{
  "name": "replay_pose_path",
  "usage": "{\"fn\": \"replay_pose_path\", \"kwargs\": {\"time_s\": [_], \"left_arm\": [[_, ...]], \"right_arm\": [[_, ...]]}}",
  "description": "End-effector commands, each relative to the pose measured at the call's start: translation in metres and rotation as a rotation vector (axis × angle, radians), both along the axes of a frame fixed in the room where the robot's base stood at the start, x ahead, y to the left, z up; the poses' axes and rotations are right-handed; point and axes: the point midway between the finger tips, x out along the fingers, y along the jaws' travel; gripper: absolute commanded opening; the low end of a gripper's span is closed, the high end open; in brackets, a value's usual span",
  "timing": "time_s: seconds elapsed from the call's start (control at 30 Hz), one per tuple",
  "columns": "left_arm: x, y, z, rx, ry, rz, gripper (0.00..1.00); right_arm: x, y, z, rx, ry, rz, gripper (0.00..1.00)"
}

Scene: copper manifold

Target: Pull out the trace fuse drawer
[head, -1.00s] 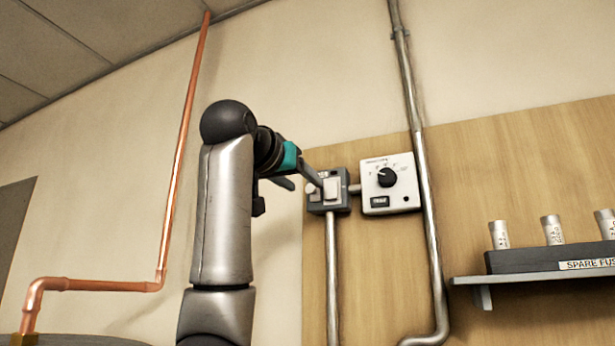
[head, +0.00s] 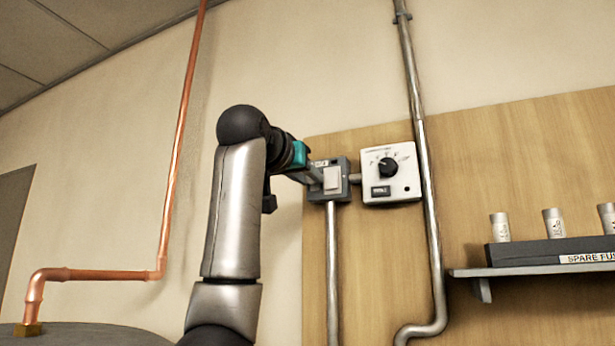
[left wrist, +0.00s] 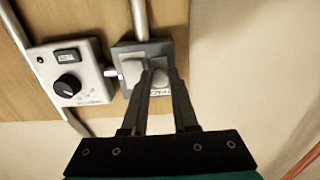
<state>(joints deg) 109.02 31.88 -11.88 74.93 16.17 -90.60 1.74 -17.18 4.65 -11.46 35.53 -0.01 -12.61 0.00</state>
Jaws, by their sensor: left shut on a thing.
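The grey fuse box (head: 343,187) is fixed to the wooden board, with a pale switch-like plate (head: 332,178) on its front. In the left wrist view the box (left wrist: 128,50) appears upside down, with the pale plate (left wrist: 133,73) beside a second small pale block (left wrist: 160,79), which I take to be the fuse drawer's front. My left gripper (head: 316,177) reaches the left part of the box. Its fingers (left wrist: 156,72) are shut on this drawer front and partly cover it. In the head view the fingers and arm hide the drawer. My right gripper is out of view.
A white control box with a black dial (head: 390,172) sits just right of the fuse box. A vertical metal conduit (head: 420,150) runs beside it. A shelf (head: 530,270) with spare fuses is at the right. A copper pipe (head: 180,140) climbs the left wall.

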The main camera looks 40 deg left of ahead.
Motion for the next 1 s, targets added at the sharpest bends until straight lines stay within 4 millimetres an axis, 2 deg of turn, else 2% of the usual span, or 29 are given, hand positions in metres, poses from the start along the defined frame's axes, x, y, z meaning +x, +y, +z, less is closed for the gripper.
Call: {"fn": "replay_pose_path", "kwargs": {"time_s": [0.03, 0.1, 0.13, 1.0], "left_arm": [[-0.0003, 0.0000, 0.0003, 0.000, -0.001, 0.000, 0.09], [-0.0003, 0.0000, 0.0004, 0.000, -0.001, 0.000, 0.01], [-0.0003, 0.0000, 0.0004, 0.000, -0.001, 0.000, 0.00], [-0.0005, -0.0002, 0.0008, 0.001, -0.002, 0.000, 0.00]], "right_arm": [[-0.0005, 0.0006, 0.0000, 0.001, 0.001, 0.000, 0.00], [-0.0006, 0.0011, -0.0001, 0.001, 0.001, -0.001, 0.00], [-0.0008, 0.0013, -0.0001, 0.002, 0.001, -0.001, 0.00], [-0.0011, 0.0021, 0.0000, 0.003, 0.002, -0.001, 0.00]]}}
